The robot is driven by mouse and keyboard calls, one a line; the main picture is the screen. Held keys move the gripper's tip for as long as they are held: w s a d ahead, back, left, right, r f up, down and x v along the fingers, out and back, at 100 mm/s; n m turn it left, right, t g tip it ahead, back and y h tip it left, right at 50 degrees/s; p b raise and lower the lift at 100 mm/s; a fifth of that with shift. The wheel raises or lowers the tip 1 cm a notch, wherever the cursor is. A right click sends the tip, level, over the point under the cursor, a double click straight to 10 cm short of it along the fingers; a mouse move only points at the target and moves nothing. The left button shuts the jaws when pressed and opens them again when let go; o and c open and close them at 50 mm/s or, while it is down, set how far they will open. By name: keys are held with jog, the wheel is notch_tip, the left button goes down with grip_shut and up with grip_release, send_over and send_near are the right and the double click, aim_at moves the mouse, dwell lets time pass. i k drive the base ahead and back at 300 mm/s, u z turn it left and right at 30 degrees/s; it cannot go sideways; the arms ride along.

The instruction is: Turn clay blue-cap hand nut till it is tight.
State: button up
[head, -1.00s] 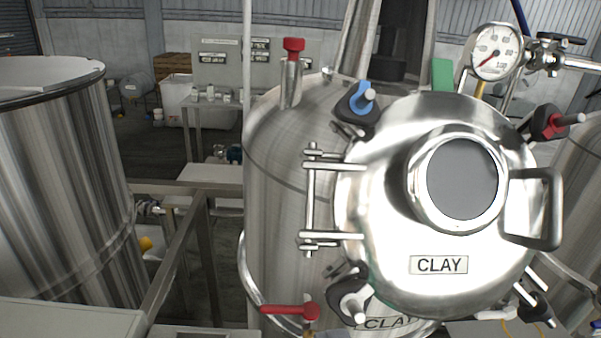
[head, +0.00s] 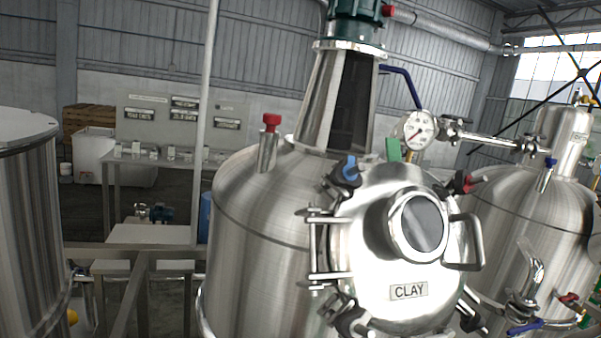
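The clay tank (head: 255,215) stands in the middle of the head view, with its round steel manway lid (head: 375,255) labelled CLAY. The lid looks closed, with a hinge on its left and a handle on its right. The blue-cap hand nut (head: 349,170) sits at the lid's upper left edge. Its tightness cannot be told. A red-cap hand nut (head: 464,182) is at the upper right, and black hand nuts (head: 352,320) show along the lower rim. My gripper is not in view.
A pressure gauge (head: 419,130) and pipe stand above the lid. A red-topped fitting (head: 270,145) rises from the tank's left shoulder. Other steel tanks stand at left (head: 30,230) and right (head: 540,225). A metal rail (head: 150,252) runs between the left tanks.

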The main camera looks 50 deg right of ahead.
aim_at(339, 177)
jog(key=z, duration=0.05)
jog(key=k, duration=0.95)
jog(key=z, duration=0.4)
jog(key=i, duration=1)
jog(key=u, duration=0.05)
